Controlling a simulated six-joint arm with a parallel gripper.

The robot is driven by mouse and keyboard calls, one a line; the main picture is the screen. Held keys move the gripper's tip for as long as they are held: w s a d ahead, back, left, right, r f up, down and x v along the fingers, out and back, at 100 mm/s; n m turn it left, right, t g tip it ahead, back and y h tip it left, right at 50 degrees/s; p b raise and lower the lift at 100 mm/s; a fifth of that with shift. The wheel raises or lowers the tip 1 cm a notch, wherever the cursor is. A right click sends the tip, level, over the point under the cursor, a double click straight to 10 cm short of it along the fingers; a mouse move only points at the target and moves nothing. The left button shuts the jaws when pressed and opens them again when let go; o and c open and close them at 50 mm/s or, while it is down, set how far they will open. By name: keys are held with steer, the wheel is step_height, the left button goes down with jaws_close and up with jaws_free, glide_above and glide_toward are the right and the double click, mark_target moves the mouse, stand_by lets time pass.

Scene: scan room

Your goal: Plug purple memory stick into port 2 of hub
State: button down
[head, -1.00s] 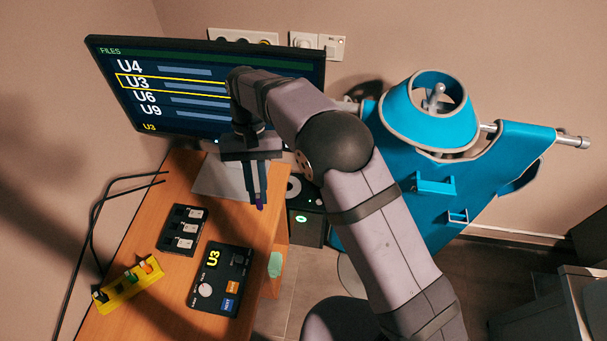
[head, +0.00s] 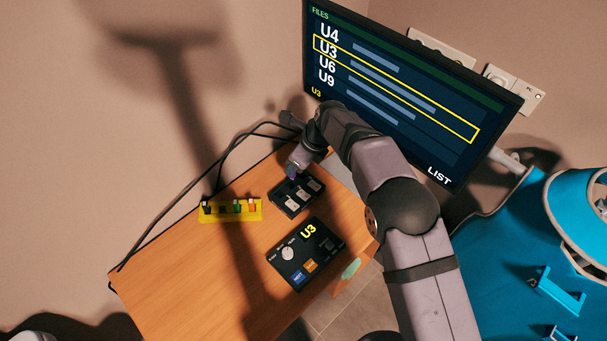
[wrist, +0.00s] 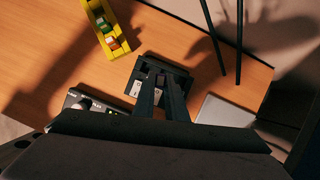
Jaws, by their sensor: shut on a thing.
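The black hub (head: 280,204) lies on the wooden desk, with a row of white-labelled ports on its top; it also shows in the wrist view (wrist: 138,72), partly covered by the fingers. My gripper (head: 294,171) points down over the hub's upper left part. In the wrist view my gripper (wrist: 162,80) has its fingers over the hub. It is shut on the purple memory stick (head: 292,176), of which only a small purple bit shows below the fingers. I cannot tell whether the stick touches a port, or which one.
A yellow holder (head: 230,216) with several sticks stands left of the hub. A black control box (head: 300,268) with a dial and buttons sits in front. The monitor (head: 400,110) shows a list with U3 framed. Black cables (head: 222,165) run behind. The desk's near left is clear.

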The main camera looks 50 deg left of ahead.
steer(key=shift+w+a+r+m+t, duration=0.25)
steer(key=shift+a+m, duration=0.25)
steer(key=shift+m, duration=0.25)
steer(key=shift+w+a+r+m+t, duration=0.1)
steer(key=shift+a+m+t, duration=0.3)
steer(key=shift+m, duration=0.35)
steer(key=shift+f, duration=0.25)
steer(key=shift+f+b, duration=2.7)
steer(key=shift+f, duration=0.95)
steer(key=shift+f, duration=0.55)
steer(key=c, duration=1.5)
jaws_free()
steer(key=shift+c, duration=0.2)
steer(key=shift+r, duration=0.2)
step_height(320, 180, up, 7)
steer(key=p, duration=0.4)
steer(key=shift+f+p, duration=0.15)
steer(key=shift+p, duration=0.2)
